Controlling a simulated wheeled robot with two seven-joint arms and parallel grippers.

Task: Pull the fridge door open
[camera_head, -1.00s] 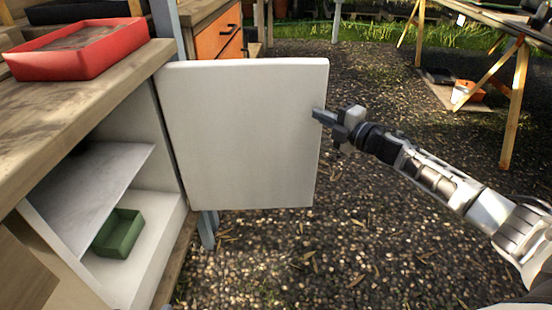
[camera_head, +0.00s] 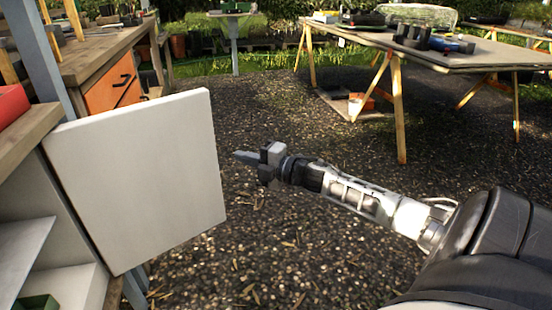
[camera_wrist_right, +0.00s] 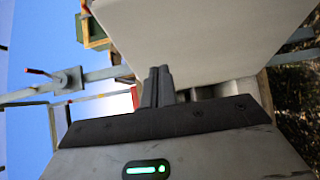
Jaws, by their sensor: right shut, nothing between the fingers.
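The white fridge door (camera_head: 140,175) stands wide open at the left of the head view, swung out from the fridge body (camera_head: 75,285). My right gripper (camera_head: 240,157) is shut and empty. It is to the right of the door's free edge, apart from it in the head view. In the right wrist view its closed fingers (camera_wrist_right: 158,86) show in front of a pale panel (camera_wrist_right: 190,40), which looks like the door. My left gripper is not in view.
A green box (camera_head: 38,302) sits inside the fridge. A red tray (camera_head: 12,104) is on the wooden counter (camera_head: 30,135) above. A trestle table (camera_head: 440,55) stands at the back right. Gravel ground (camera_head: 260,240) between is clear.

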